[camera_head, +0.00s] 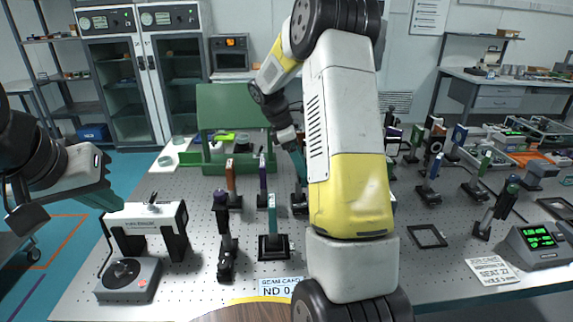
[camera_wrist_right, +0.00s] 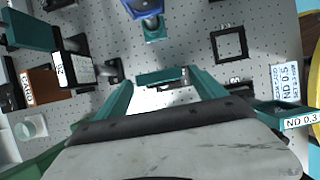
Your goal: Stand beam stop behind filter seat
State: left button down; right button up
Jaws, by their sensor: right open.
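My left gripper (camera_head: 72,212) hangs at the left of the head view, open and empty, beside the white arch. My right gripper (camera_wrist_right: 160,88) is open over the table in the right wrist view. A small teal-topped piece (camera_wrist_right: 160,76) shows between its fingers, and I cannot tell whether it touches them. A teal filter plate stands in a black square seat (camera_head: 273,245) left of my right arm. An empty black square frame (camera_head: 427,236) lies right of the arm. A dark post with a round black head (camera_head: 222,205) may be the beam stop; I cannot tell for sure.
A white arch (camera_head: 146,216) and a grey dial box (camera_head: 128,280) stand at front left. A green case (camera_head: 230,105) is behind. Several optics posts (camera_head: 430,180) crowd the right. A box with green readouts (camera_head: 540,240) is at front right. My right arm hides the middle.

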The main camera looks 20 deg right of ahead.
jog(key=s+v, duration=0.1)
jog(key=v, duration=0.6)
jog(key=s+a+r+m+t+y, duration=0.35)
jog(key=s+a+r+m, duration=0.25)
jog(key=s+r, duration=0.45)
jog(key=s+a+f+m+t+y, duration=0.1)
jog(key=s+a+m+t, duration=0.1)
jog(key=s, duration=0.6)
jog(key=s+a+f+m+t+y, duration=0.1)
jog(key=s+a+m+t+y, duration=0.1)
jog(key=s+a+m, duration=0.2)
jog(key=s+m, duration=0.2)
jog(key=s, duration=0.2)
dwell(0.7)
